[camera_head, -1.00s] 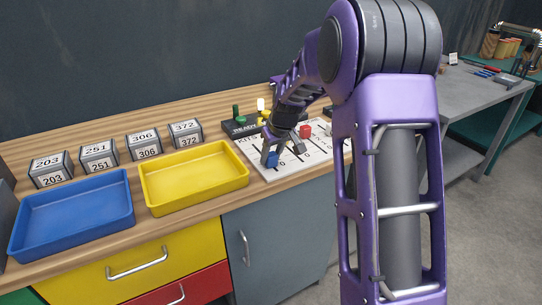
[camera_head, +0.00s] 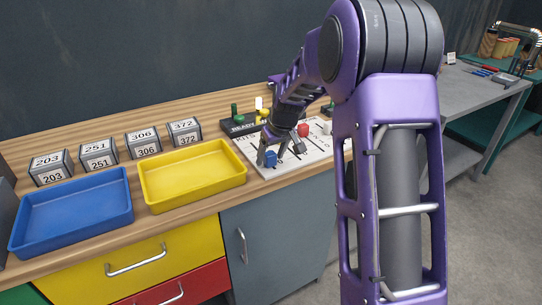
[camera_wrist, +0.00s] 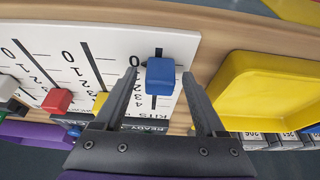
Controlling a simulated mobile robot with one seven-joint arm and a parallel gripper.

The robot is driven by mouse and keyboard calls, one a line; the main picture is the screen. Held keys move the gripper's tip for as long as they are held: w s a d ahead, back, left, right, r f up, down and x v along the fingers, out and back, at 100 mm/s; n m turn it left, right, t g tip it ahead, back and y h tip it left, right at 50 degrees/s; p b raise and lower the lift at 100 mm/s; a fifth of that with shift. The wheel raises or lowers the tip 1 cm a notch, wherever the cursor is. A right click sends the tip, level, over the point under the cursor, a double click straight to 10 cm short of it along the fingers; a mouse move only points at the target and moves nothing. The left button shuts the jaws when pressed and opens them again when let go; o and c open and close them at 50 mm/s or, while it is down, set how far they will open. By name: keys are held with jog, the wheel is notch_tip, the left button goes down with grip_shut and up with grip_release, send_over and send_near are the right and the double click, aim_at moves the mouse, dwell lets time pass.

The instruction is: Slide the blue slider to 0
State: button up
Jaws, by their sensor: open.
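The blue slider (camera_head: 270,157) is a knob on a white panel (camera_head: 315,152), near the panel's front edge. In the wrist view the blue slider (camera_wrist: 160,77) sits on its black slot beside the printed 0, with a bit of slot showing past it on the front side. My gripper (camera_head: 281,154) is over this end of the panel. In the wrist view my gripper (camera_wrist: 159,76) is open, with one finger on each side of the blue slider and a gap to both.
A red slider (camera_wrist: 57,101) and a yellow slider (camera_wrist: 100,102) stand on neighbouring slots. A yellow tray (camera_head: 193,200) and a blue tray (camera_head: 72,240) lie left of the panel. Several numbered blocks stand behind the trays.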

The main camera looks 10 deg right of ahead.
jog(key=p+v, duration=0.2)
jog(key=v, duration=1.5)
jog(key=shift+r, duration=0.15)
